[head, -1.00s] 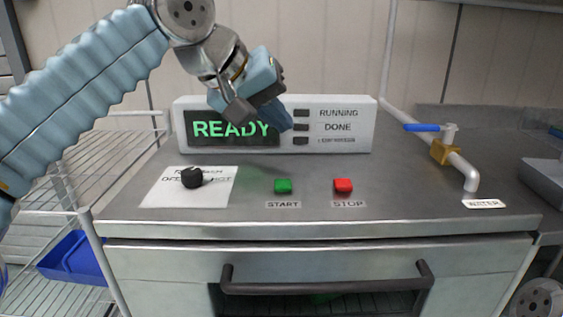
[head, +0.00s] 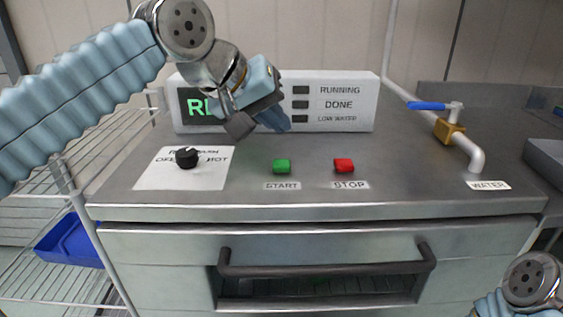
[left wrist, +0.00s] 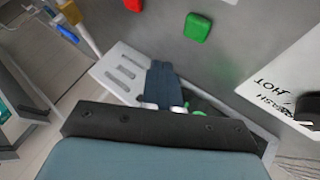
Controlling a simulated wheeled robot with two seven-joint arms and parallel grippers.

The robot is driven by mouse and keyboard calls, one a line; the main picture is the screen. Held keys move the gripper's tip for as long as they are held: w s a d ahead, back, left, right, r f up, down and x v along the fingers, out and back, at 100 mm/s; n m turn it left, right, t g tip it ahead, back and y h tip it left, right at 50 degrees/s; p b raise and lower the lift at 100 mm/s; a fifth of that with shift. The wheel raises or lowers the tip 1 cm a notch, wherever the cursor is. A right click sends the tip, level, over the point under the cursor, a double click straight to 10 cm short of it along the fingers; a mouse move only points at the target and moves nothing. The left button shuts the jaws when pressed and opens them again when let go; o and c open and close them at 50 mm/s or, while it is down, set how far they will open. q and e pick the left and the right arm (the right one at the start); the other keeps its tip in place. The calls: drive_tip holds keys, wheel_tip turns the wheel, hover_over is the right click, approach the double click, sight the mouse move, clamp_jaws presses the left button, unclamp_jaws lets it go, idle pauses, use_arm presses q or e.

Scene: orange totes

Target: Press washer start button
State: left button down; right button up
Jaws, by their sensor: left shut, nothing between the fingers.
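The green start button (head: 282,166) sits on the steel washer top (head: 240,205), above a START label; it also shows in the left wrist view (left wrist: 197,27). The red stop button (head: 344,165) is to its right, above a STOP label. My left gripper (head: 280,122) is shut and empty. In the head view it shows above the green button and in front of the display panel (head: 350,85), apart from the button. It hides most of the green word on the screen. My right arm shows only in part at the bottom right; its gripper is out of frame.
A black dial (head: 187,157) sits on a white label at the left. A pipe with a blue-handled valve (head: 428,106) stands at the right. A dark door handle (head: 325,268) is on the washer front. A wire rack with a blue bin (head: 72,243) is at the left.

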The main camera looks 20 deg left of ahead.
sight(276, 164)
use_arm(q)
drive_tip(key=shift+f+b, duration=1.2)
drive_tip(key=shift+f, duration=0.8)
drive_tip(key=shift+f, duration=0.1)
idle(0.4)
drive_tip(key=shift+f+b, duration=0.3)
drive_tip(key=shift+f+b, duration=0.4)
drive_tip(key=shift+f, duration=0.05)
idle(0.6)
idle(0.3)
drive_tip(key=shift+r+p, duration=0.9)
